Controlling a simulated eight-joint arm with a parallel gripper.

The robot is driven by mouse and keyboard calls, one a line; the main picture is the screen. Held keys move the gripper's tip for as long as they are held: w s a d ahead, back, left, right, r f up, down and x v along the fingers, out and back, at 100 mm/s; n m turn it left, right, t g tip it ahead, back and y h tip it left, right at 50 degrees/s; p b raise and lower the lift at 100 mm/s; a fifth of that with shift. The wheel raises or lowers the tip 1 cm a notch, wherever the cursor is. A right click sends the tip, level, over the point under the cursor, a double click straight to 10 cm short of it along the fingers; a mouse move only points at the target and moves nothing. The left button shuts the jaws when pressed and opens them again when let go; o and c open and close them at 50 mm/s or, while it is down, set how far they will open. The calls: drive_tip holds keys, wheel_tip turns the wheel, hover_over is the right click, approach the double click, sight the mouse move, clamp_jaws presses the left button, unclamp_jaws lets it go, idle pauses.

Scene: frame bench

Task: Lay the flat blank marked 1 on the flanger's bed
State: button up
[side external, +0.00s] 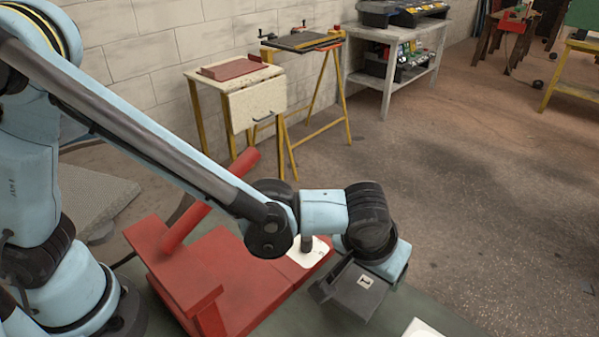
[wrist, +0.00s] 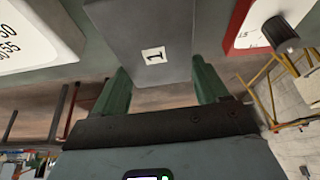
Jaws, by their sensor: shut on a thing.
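My gripper (wrist: 160,72) is shut on a flat dark grey blank (wrist: 150,22) with a white label marked 1, between its two green fingers. In the side external view the blank (side external: 348,290) hangs tilted at the end of my arm, label showing, just right of a red machine (side external: 225,275). This machine looks like the flanger; it has a thick red lever and a white plate with a black knob (side external: 306,244). My arm hides part of it. The blank appears apart from the machine. The fingertips (side external: 350,262) are mostly hidden in the side external view.
A white dial with numbers (wrist: 30,35) stands at the left of the wrist view. A white thing (side external: 423,329) shows at the bottom edge of the side external view. The green-grey bench top (side external: 440,310) is bare between them. Tables along the wall stand well away.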

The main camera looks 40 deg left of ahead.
sight(369, 276)
drive_tip(key=shift+f, duration=1.85)
drive_tip(key=shift+f, duration=0.25)
drive_tip(key=o, duration=1.5)
drive_tip(key=shift+r, duration=0.1)
drive_tip(key=v, duration=1.2)
drive_tip(key=shift+w, duration=0.1)
